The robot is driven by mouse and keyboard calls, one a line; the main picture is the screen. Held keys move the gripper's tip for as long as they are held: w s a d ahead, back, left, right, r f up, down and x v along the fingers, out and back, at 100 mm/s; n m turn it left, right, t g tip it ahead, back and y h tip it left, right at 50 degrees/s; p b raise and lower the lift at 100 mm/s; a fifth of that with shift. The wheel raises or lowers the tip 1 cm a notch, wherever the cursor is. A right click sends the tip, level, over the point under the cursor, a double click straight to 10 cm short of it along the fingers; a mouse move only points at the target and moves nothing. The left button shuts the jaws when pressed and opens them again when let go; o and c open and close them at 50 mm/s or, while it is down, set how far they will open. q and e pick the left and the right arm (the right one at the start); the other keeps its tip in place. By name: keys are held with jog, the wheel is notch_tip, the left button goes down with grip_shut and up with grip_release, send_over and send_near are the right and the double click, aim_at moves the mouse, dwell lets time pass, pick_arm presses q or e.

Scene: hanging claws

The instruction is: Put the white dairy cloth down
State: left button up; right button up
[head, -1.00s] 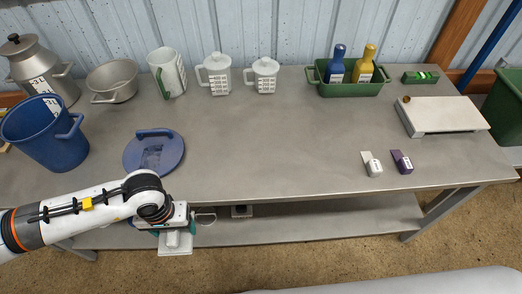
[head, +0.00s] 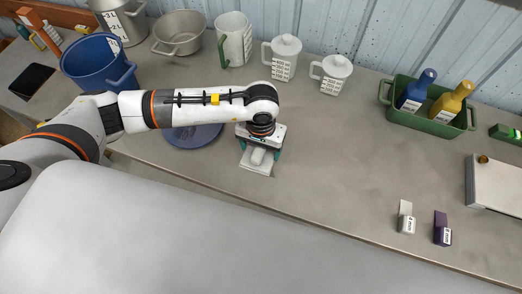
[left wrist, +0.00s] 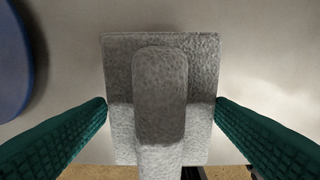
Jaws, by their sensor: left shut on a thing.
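The white dairy cloth (head: 255,165) is a pale, textured square with a raised ridge along its middle. My left gripper (head: 260,153) points down over the front part of the tabletop and is shut on the cloth. In the left wrist view the cloth (left wrist: 160,90) fills the space between the two green fingers. I cannot tell whether its underside touches the table. My right gripper is not in view.
A blue lid (head: 193,135) lies left of the cloth, partly behind my arm. A blue bucket (head: 95,62) stands farther left. White and purple small blocks (head: 405,218) (head: 442,228) lie to the right. The grey tabletop (head: 335,150) between is clear.

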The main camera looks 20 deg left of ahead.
aim_at(261, 154)
pick_arm(q)
jog(key=shift+f, duration=0.4)
jog(key=shift+w+f, duration=0.1)
jog(key=shift+f, duration=1.5)
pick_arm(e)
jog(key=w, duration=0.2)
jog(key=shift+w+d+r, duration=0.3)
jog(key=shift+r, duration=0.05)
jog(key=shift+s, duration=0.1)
pick_arm(q)
jog(key=shift+f, duration=0.2)
jog(key=o, duration=1)
jog(key=shift+r, duration=0.1)
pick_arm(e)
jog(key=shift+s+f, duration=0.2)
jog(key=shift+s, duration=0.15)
